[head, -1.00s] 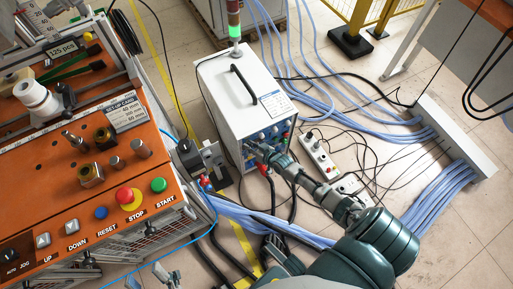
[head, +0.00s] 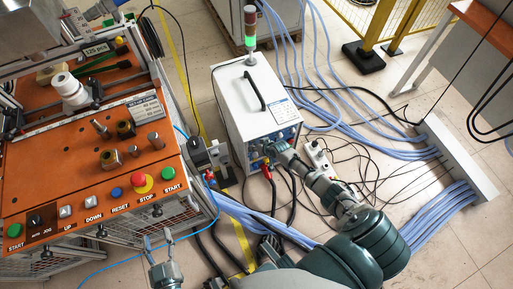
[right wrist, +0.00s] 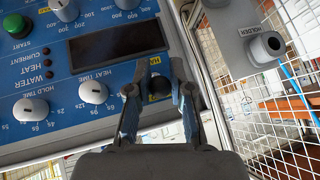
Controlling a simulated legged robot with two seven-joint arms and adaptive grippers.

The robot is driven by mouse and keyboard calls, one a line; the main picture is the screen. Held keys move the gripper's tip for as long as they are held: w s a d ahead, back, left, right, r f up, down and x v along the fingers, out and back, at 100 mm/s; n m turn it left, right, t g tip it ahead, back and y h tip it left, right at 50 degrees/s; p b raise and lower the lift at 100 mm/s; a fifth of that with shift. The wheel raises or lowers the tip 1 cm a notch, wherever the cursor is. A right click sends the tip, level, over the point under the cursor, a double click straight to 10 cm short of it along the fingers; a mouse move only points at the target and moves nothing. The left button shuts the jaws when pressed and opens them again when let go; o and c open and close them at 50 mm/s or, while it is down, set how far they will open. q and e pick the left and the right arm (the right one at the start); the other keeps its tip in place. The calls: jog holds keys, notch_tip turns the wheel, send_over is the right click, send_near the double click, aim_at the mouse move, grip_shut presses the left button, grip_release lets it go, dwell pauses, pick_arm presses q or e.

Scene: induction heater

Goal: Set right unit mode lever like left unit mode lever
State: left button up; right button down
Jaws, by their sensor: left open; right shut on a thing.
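The white heater unit (head: 262,97) stands on the floor in the head view, its blue front panel (head: 284,137) facing my right arm. My right gripper (head: 271,148) is at that panel. In the right wrist view, the right gripper (right wrist: 157,88) is shut on a dark round lever end (right wrist: 159,86), beside the heat time knob (right wrist: 93,92) and below the dark display (right wrist: 117,42). My left gripper (head: 163,240) is open and empty near the bottom of the head view. I cannot make out a left unit mode lever.
The orange control bench (head: 60,170) with buttons and a small auto/jog switch (head: 36,221) is at left. Blue hoses (head: 265,219) and black cables run across the floor. A power strip (head: 318,158) lies right of the heater.

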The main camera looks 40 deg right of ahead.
jog(key=shift+w+d+r, duration=0.2)
jog(key=shift+r, duration=0.05)
jog(key=c, duration=1.3)
grip_release()
jog(key=shift+f, duration=0.2)
jog(key=shift+s, duration=0.15)
jog(key=v, duration=1.1)
jog(key=shift+s+r, duration=0.2)
jog(key=shift+s, duration=0.05)
jog(key=shift+d, duration=0.1)
